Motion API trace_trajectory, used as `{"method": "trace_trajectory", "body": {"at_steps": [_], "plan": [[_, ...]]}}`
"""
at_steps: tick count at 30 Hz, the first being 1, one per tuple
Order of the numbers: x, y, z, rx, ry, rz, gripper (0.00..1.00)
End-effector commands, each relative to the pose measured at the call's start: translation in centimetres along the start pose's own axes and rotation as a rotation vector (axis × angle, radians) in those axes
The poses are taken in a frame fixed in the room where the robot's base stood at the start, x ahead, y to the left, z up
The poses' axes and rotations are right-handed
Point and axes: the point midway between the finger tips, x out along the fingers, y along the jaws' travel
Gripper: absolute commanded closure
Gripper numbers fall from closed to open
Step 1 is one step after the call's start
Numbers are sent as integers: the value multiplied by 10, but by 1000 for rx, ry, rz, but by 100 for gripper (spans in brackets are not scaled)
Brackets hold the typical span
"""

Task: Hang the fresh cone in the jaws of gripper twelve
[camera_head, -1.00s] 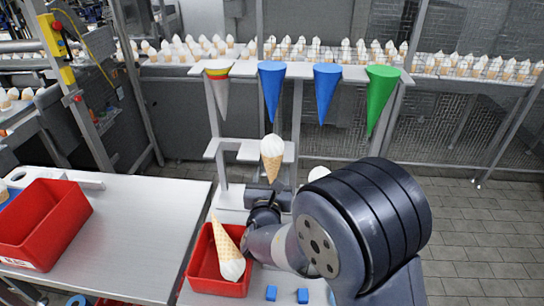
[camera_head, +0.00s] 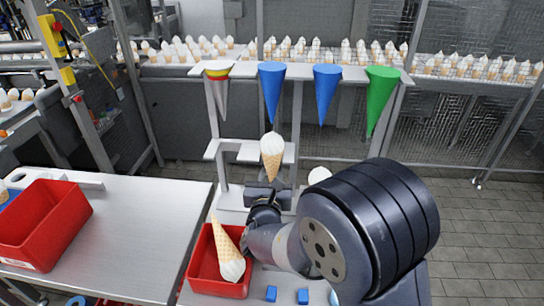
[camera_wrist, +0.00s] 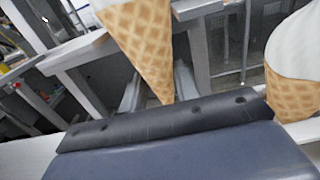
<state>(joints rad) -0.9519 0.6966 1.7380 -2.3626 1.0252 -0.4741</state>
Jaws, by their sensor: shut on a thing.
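A waffle cone with a white top (camera_head: 272,157) stands upright, tip down, above my gripper (camera_head: 266,190), which is shut on its lower end. In the wrist view the cone (camera_wrist: 140,45) points down to a dark bar of my gripper (camera_wrist: 165,120), with its top cut off by the frame. A second cone, of which only the white top (camera_head: 319,174) shows behind my arm, is also at the right of the wrist view (camera_wrist: 295,75). No number marking gripper twelve is legible.
A rack (camera_head: 246,70) holds wrapped cones: striped (camera_head: 218,85), blue (camera_head: 271,90), blue (camera_head: 326,90) and green (camera_head: 381,95). A red bin (camera_head: 206,284) with a cone lying in it (camera_head: 229,258) is left of my arm. Another red bin (camera_head: 45,222) sits on the steel table (camera_head: 135,230).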

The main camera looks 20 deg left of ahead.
Motion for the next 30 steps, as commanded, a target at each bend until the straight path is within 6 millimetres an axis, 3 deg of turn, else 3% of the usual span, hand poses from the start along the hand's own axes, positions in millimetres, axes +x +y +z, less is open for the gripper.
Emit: {"method": "trace_trajectory", "body": {"at_steps": [12, 30], "plan": [[-2, 0, 2, 0, 0, 0, 82], [-31, 0, 1, 0, 0, 1, 82]]}}
